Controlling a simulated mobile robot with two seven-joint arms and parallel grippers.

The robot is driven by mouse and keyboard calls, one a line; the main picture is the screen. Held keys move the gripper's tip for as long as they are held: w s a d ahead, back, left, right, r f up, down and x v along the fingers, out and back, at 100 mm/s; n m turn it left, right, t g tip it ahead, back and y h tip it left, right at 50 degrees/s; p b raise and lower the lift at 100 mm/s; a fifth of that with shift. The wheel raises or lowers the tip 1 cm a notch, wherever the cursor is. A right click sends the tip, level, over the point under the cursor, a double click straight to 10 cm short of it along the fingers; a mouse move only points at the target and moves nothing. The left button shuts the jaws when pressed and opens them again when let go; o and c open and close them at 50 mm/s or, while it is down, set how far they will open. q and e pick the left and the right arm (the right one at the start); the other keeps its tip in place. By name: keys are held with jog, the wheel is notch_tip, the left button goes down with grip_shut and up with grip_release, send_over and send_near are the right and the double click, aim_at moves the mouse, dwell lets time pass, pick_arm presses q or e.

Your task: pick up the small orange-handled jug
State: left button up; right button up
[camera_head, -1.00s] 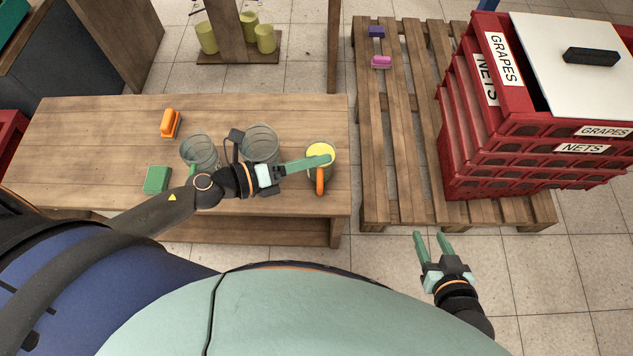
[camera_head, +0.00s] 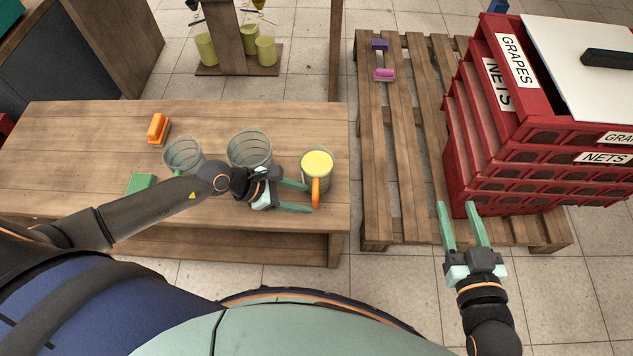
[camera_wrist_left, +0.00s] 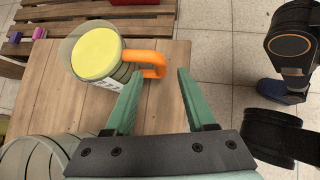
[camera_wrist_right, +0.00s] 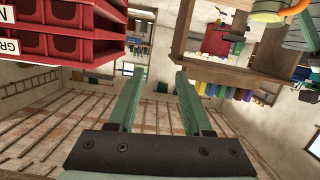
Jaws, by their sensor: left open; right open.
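The small jug (camera_head: 317,163) with yellow contents stands upright near the table's right end. Its orange handle (camera_head: 316,192) faces the front edge. In the left wrist view the jug (camera_wrist_left: 96,54) is at the upper left, its handle (camera_wrist_left: 150,58) reaching toward the fingers. My left gripper (camera_head: 308,198) is open and empty, its fingertips (camera_wrist_left: 159,74) close to the handle; I cannot tell whether they touch it. My right gripper (camera_head: 456,205) is open and empty, away from the table, in front of the pallet and crates.
Two clear jugs, one in the middle (camera_head: 249,148) and one further left (camera_head: 183,155), stand on the table (camera_head: 75,150). An orange brush (camera_head: 158,127) and a green block (camera_head: 140,183) lie left. Red crates (camera_head: 459,150) are stacked on a pallet (camera_head: 376,150).

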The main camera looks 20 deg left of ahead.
aim_at(316, 202)
pick_arm(q)
jog(key=shift+w+d+f, duration=0.2)
jog(key=shift+d+f, duration=0.1)
jog(key=shift+f, duration=0.15)
jog(key=b+x, duration=0.2)
jog(key=x, duration=0.2)
jog(key=shift+d+f, duration=0.1)
jog(key=shift+f, duration=0.15)
jog(key=shift+d+f, duration=0.1)
jog(key=shift+f, duration=0.05)
grip_shut()
pick_arm(e)
notch_tip(316, 202, up, 12)
jog(key=n+t+y, duration=0.2)
jog(key=t, duration=0.2)
jog(key=shift+w+a+t+y, duration=0.2)
jog(key=shift+a+t+y, duration=0.1)
jog(key=shift+a+t, duration=0.1)
jog(key=shift+d, duration=0.1)
pick_arm(q)
jog(key=shift+w, duration=0.1)
